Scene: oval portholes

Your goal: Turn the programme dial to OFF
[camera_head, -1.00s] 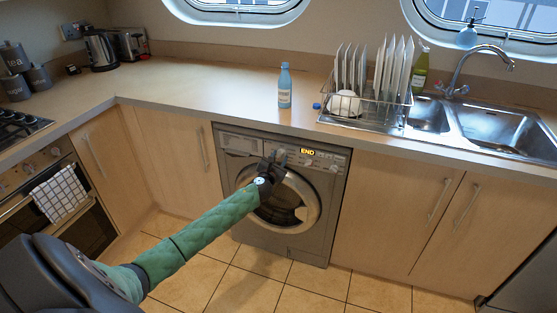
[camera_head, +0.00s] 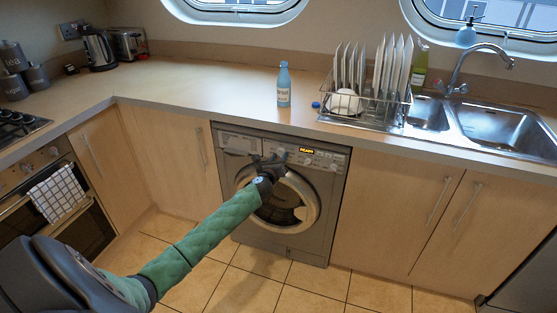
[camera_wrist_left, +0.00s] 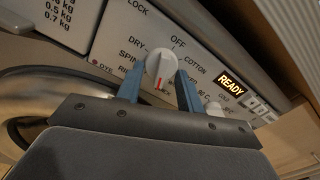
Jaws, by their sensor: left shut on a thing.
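The washing machine (camera_head: 315,223) is grey with a round door and stands under the worktop. Its white programme dial (camera_wrist_left: 160,66) shows in the left wrist view, between the two blue fingers of my left gripper (camera_wrist_left: 159,88). The gripper is shut on the dial. The dial's red mark is on its lower side, away from the OFF label (camera_wrist_left: 178,37) above it. The lit display (camera_wrist_left: 231,83) reads READY. In the head view my left gripper (camera_head: 271,161) is at the machine's control panel and hides the dial. My right gripper is not in view.
A blue bottle (camera_head: 283,87) and a dish rack (camera_head: 378,122) stand on the worktop (camera_head: 215,90) above the machine. The round door (camera_head: 309,205) is right below my left gripper. The tiled floor (camera_head: 250,290) in front looks clear.

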